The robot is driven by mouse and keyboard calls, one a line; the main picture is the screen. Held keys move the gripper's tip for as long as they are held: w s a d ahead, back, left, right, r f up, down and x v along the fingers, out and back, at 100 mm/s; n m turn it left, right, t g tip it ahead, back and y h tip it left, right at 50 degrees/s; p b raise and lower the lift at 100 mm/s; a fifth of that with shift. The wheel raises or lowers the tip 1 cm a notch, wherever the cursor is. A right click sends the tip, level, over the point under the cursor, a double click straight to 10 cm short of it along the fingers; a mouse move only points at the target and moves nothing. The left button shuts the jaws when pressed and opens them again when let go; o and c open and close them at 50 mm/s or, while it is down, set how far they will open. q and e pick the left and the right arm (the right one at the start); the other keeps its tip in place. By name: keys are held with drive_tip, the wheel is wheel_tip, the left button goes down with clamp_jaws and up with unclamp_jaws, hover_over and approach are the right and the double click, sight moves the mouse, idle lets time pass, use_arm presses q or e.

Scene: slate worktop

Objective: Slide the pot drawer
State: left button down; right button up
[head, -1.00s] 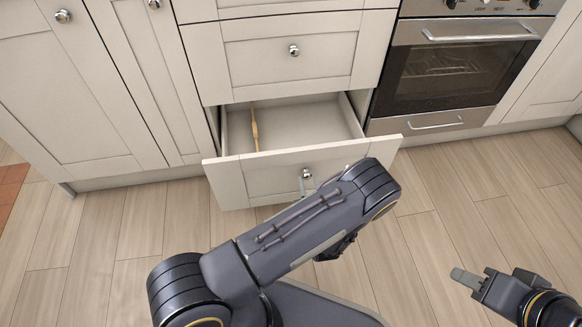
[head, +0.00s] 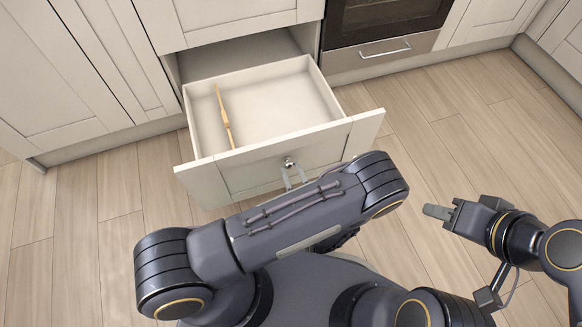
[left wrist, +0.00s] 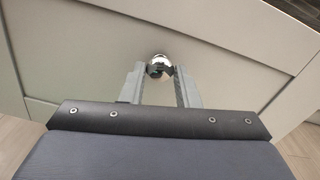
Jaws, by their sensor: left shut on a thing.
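The pot drawer (head: 240,183) is the bottom drawer and stands pulled well out from the white cabinet. Its front carries a round chrome knob (head: 289,161), which also shows in the left wrist view (left wrist: 159,66). My left gripper (head: 291,174) is shut on the knob, with one finger on each side of it in the left wrist view (left wrist: 160,72). My left forearm hides part of the gripper and the right lower part of the drawer front. My right gripper (head: 438,212) hangs over the floor at the right, away from the drawer; its finger gap cannot be made out.
A long wooden utensil (head: 225,115) lies in the left part of the drawer, otherwise empty. An oven (head: 385,20) with a lower panel and bar handle (head: 385,48) stands right of the drawer. The wooden floor (head: 85,220) is clear on both sides.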

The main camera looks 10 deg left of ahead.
use_arm(q)
drive_tip(key=shift+s+f, duration=0.15)
drive_tip(key=shift+s, duration=0.1)
drive_tip(key=c, duration=1.1)
unclamp_jaws()
drive_tip(key=shift+d, duration=0.1)
use_arm(e)
drive_tip(key=shift+s, duration=0.1)
